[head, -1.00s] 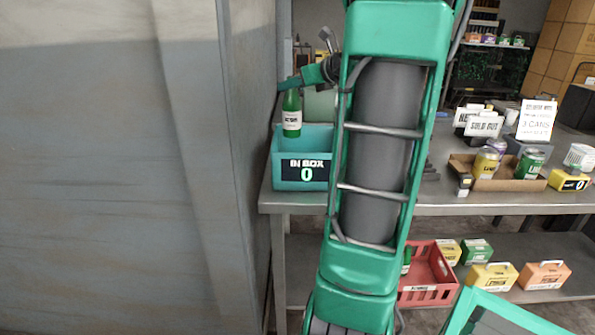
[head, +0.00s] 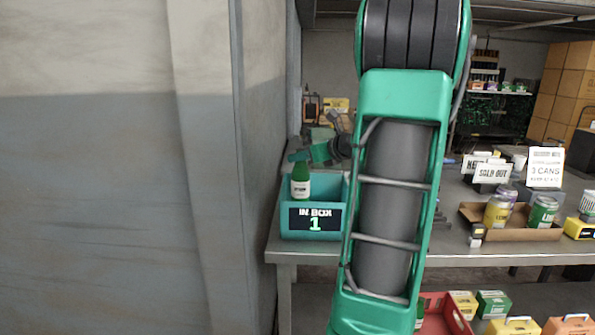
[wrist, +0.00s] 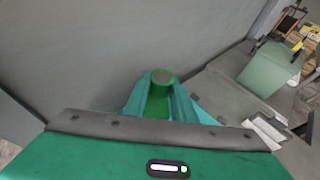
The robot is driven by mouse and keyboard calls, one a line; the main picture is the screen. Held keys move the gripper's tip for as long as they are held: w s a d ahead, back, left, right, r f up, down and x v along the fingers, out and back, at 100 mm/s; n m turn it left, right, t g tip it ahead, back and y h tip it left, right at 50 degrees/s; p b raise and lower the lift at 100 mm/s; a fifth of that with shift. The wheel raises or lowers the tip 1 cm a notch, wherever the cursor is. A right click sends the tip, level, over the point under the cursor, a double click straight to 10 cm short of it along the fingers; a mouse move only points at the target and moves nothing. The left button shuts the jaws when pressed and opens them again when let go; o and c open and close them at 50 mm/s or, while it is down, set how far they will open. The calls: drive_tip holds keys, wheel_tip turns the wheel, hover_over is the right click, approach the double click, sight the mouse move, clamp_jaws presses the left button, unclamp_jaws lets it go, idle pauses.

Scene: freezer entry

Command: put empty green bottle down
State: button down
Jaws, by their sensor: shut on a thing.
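The green bottle (head: 300,186) with a white label stands upright in the left part of the teal box (head: 287,228). The box's front sign reads "IN BOX 1". My gripper (head: 298,158) is at the bottle's top, shut on it. In the wrist view the bottle's round dark-green top (wrist: 160,77) shows between my teal fingers. The bottle's lower part is hidden by the box's front wall.
The box sits at the left end of a steel counter (head: 470,246), close to a grey wall (head: 120,200). To the right, a cardboard tray (head: 520,234) holds cans, with signs behind it. A red crate (head: 437,308) is below.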

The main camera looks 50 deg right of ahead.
sight(306, 166)
drive_tip(key=shift+f, duration=2.25)
drive_tip(key=c, duration=1.5)
unclamp_jaws()
drive_tip(key=shift+o, duration=0.2)
drive_tip(key=shift+r, duration=0.45)
drive_tip(key=d+v, duration=0.1)
drive_tip(key=v, duration=1.1)
drive_tip(key=shift+a+r, duration=0.2)
drive_tip(key=shift+a, duration=0.25)
